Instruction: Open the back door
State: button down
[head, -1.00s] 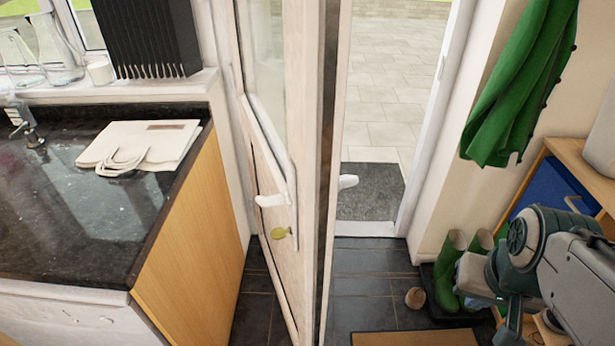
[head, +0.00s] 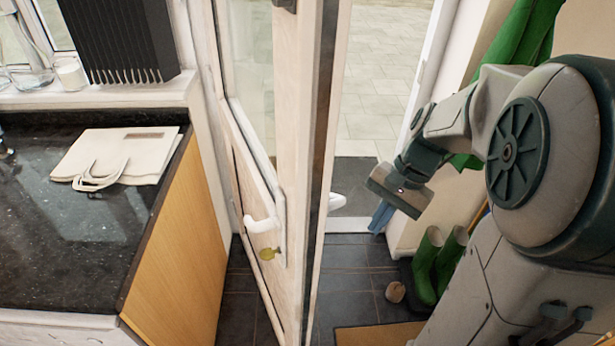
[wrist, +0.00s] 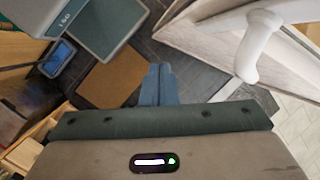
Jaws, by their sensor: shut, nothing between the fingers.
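The back door (head: 253,190) stands ajar, swung into the room, with a wide gap to the paving outside on its right. Its near face has a white lever handle (head: 262,225) with a brass key knob below. A white handle on its other face (head: 338,201) shows past the door's edge; it is large at the top of the wrist view (wrist: 247,45). My gripper (head: 381,216) is shut and empty, pointing down in the doorway gap, right of the door and apart from that handle. In the wrist view its blue fingers (wrist: 158,84) are together.
Green boots (head: 437,265) and a small round brown object (head: 396,291) are on the dark tiled floor to the right. A brown mat (head: 378,338) lies in front. A counter with a bag (head: 118,157) is left of the door. A green coat hangs behind my arm.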

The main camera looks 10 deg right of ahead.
jog(key=w+r+m+g+y+p, duration=0.1)
jog(key=w+r+m+y+p, duration=0.1)
jog(key=w+m+y+p, duration=0.3)
jog(key=s+a+f+m+p, duration=0.1)
jog(key=s+a+f, duration=0.1)
jog(key=a+f, duration=0.5)
jog(key=shift+s+a, duration=0.25)
jog(key=shift+a, duration=0.75)
jog(key=shift+f, duration=0.15)
